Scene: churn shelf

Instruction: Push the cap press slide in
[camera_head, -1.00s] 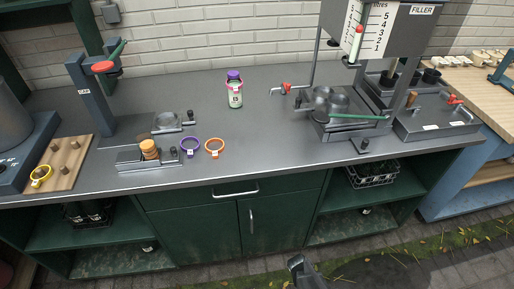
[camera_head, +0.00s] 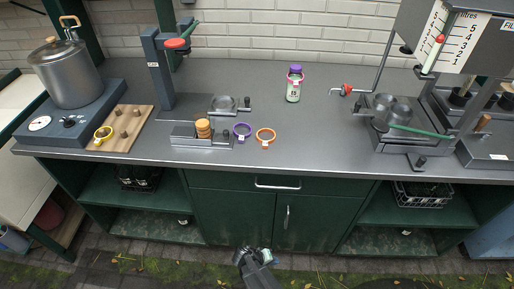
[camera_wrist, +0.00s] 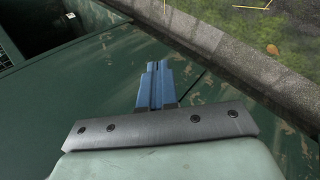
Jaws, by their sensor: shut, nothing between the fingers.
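My gripper (camera_head: 257,258) is low in front of the cabinet doors, below the counter and well away from the press. In the wrist view its blue fingers (camera_wrist: 155,85) are together and empty, in front of green cabinet panels.
A grey holder (camera_head: 205,139) with a stack of orange caps sits before the press. Purple (camera_head: 242,131) and orange (camera_head: 265,138) rings lie beside it. A purple-capped bottle (camera_head: 294,86) stands behind. The pot (camera_head: 68,75) is left, the filler (camera_head: 400,115) right.

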